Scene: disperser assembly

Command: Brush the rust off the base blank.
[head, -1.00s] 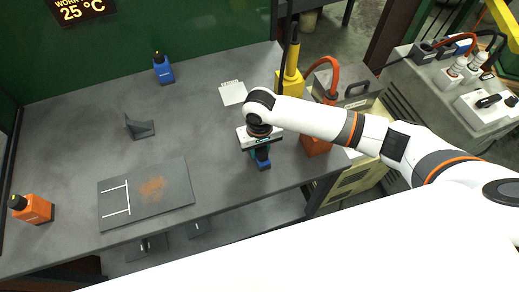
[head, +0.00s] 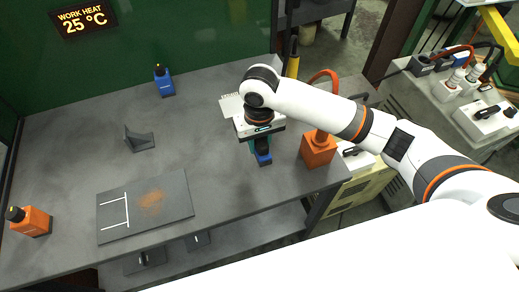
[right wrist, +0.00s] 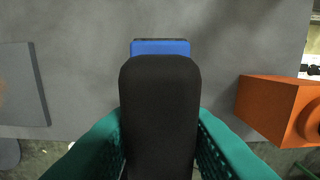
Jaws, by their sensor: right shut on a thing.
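The base blank (head: 172,216) is a flat dark grey plate lying on the table at the left front of the head view. It has white lines on its left part and an orange-brown rust patch (head: 152,200) near its middle. Its edge also shows at the left of the right wrist view (right wrist: 42,84). My right gripper (head: 262,146) is shut on a blue tool with a black handle (right wrist: 160,115), well to the right of the plate and apart from it. The handle hides most of the tool's blue body (right wrist: 160,47). My left gripper is not in view.
An orange block (head: 318,150) stands close to the right of my gripper. The tabletop between gripper and plate is clear.

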